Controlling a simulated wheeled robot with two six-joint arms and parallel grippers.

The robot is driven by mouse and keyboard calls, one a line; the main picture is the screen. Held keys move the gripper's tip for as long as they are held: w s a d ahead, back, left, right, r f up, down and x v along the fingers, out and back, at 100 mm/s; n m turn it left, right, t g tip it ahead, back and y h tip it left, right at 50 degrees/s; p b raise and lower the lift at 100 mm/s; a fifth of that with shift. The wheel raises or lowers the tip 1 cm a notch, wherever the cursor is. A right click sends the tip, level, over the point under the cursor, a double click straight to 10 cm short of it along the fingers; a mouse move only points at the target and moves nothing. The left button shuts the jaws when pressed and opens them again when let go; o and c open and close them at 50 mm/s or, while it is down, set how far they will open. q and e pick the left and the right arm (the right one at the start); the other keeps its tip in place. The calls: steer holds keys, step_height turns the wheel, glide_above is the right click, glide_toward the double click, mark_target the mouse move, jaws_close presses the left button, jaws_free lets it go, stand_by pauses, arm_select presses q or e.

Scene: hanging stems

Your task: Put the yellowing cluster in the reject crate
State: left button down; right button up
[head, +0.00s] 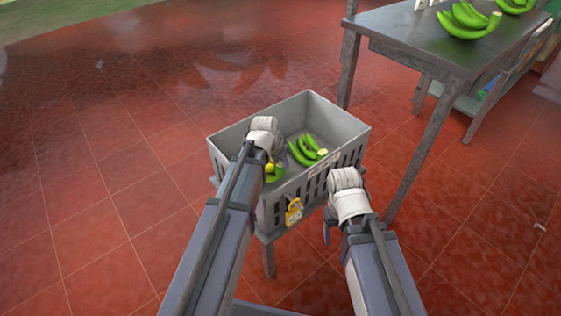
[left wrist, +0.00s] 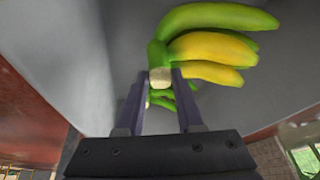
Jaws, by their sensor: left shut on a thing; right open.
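The yellowing cluster (left wrist: 210,48) has green and yellow bananas. My left gripper (left wrist: 160,78) is shut on its pale cut stem, and the fruit extends beyond the fingertips. In the head view the cluster (head: 275,175) shows only partly, inside the grey crate (head: 342,136) and mostly behind my left gripper (head: 271,158) and arm. I cannot tell whether it touches the crate floor. My right gripper (head: 333,217) is open and empty, outside the crate's near right side.
A green cluster (head: 305,150) lies in the crate. The crate rests on a low stand (head: 269,258). A grey metal table (head: 407,33) with more green bananas (head: 466,20) stands at the back right. The red tiled floor at the left is clear.

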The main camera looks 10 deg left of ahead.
arm_select(q)
steer(key=shift+f+b, duration=2.8)
steer(key=shift+f, duration=0.35)
steer(key=shift+f+b, duration=0.4)
steer(key=shift+c, duration=2.3)
jaws_free()
steer(key=shift+r, duration=0.1)
steer(key=p+v, duration=0.7)
steer(key=shift+s+a+r, duration=0.1)
steer(key=shift+s+r, duration=0.05)
steer(key=shift+r, duration=0.2)
step_height(320, 180, up, 17)
steer(key=p, duration=1.8)
glide_above(279, 173)
steer(key=s, duration=0.2)
steer(key=shift+w+a, duration=0.25)
steer(key=shift+a, duration=0.1)
